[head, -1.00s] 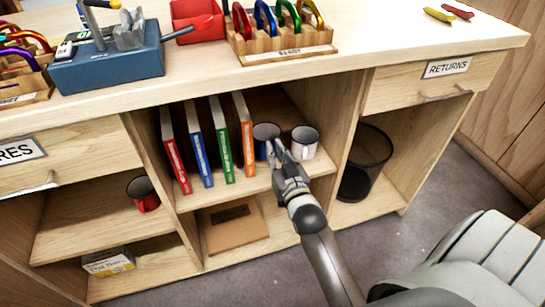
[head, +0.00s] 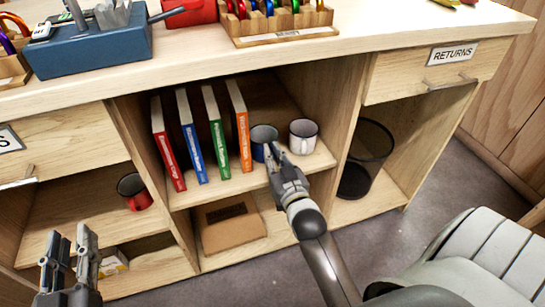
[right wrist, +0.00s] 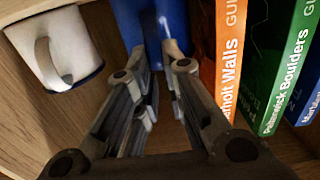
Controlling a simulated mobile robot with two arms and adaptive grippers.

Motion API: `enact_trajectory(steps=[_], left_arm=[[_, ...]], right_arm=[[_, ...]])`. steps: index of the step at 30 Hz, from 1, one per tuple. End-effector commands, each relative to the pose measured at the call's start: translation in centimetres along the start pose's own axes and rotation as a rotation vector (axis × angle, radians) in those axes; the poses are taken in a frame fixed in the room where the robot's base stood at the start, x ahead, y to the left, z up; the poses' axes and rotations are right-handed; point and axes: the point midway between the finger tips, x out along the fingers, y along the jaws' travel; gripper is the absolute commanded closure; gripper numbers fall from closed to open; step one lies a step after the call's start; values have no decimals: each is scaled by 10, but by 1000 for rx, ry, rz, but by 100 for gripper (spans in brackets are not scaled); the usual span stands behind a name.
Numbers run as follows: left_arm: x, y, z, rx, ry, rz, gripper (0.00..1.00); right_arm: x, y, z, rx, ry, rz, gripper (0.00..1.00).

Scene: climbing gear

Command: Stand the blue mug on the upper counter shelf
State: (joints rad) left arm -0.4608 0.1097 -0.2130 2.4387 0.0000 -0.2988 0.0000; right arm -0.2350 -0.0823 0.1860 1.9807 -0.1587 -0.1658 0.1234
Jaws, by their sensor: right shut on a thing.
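The blue mug (head: 259,147) is in the middle compartment, on the shelf with the books, just right of the orange book. It also shows in the right wrist view (right wrist: 160,25) as a blue surface between the fingers. My right gripper (head: 273,155) is shut on the blue mug at its near side; the fingers hide part of it. The mug looks upright; I cannot tell whether it touches the shelf (head: 240,181). My left gripper (head: 70,243) is at the lower left, its fingers apart and empty, in front of the left compartment.
A white mug (head: 303,137) stands close to the right of the blue one. Several guidebooks (head: 216,135) stand to the left. A red mug (head: 137,193) is in the left compartment, a cardboard box (head: 232,228) below, a black mesh bin (head: 365,160) to the right. The countertop (head: 200,58) holds gear.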

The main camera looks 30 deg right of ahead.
Motion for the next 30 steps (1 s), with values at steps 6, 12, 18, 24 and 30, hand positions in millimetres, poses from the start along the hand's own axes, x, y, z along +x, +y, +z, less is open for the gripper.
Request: enact_trajectory(steps=[6,12,18,24,30], left_arm=[[0,1,-6,-1,31,2,69],[0,1,-6,-1,32,2,69],[0,1,-7,-1,39,2,69],[0,1,-8,-1,39,2,69],[1,1,-7,-1,34,2,69]], right_arm=[[0,0,0,0,2,0,100],[0,0,1,0,2,0,100],[0,0,2,0,0,0,70],[0,0,2,0,0,0,68],[0,0,0,0,1,0,68]])
